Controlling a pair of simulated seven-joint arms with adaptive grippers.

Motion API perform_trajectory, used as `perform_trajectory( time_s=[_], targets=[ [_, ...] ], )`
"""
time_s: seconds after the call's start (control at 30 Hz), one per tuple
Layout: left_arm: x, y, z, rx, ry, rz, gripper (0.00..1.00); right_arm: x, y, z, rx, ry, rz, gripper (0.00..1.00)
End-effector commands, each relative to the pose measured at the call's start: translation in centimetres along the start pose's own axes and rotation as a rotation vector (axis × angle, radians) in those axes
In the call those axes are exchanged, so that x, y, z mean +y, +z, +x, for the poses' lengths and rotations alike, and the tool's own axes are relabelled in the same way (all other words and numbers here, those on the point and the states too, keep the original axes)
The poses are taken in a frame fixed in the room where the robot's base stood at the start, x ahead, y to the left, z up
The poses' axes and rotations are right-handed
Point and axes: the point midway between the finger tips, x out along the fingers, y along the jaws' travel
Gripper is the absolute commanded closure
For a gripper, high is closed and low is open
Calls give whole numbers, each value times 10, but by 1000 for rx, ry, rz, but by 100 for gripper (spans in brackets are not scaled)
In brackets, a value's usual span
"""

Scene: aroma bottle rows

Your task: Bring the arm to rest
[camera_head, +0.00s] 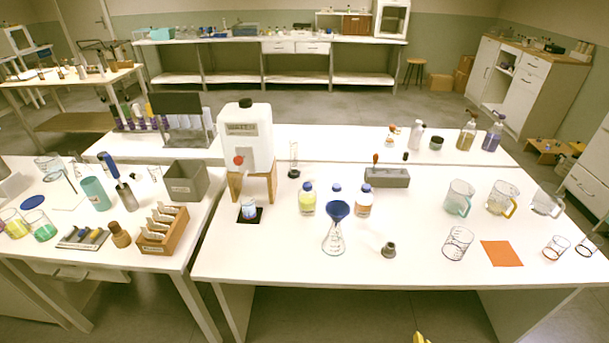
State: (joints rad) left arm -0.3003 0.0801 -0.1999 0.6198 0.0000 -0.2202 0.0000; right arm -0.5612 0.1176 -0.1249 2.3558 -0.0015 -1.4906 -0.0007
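Neither arm shows clearly. A small yellow tip (420,338) pokes in at the bottom edge, right of the middle; it may be part of my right gripper, and its fingers cannot be made out. My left gripper is out of view. On the front bench (290,265) stand a yellow bottle (307,201) with a blue cap and a bottle with orange contents (364,203). Another blue cap (337,187) shows between them, its bottle mostly hidden behind a blue funnel (338,210) in a clear flask (334,240).
A white canister (247,135) stands on a wooden stand at the left. Jugs (459,198), a beaker (457,243), an orange mat (501,254) and a small grey piece (388,250) are on the right. The bench's front strip is clear.

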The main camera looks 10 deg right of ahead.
Motion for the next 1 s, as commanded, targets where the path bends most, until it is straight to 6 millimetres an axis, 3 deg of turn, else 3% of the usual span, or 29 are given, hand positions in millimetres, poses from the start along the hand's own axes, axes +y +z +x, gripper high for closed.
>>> perform_trajectory(
  time_s=[0.27, 0.47, 0.7, 1.0],
  targets=[
    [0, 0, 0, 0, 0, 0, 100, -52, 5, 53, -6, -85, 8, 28],
    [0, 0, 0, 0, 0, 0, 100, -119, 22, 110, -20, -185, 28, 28],
    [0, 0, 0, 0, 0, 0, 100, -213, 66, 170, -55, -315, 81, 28],
    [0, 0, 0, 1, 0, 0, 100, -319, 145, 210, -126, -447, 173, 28]
  ],
)
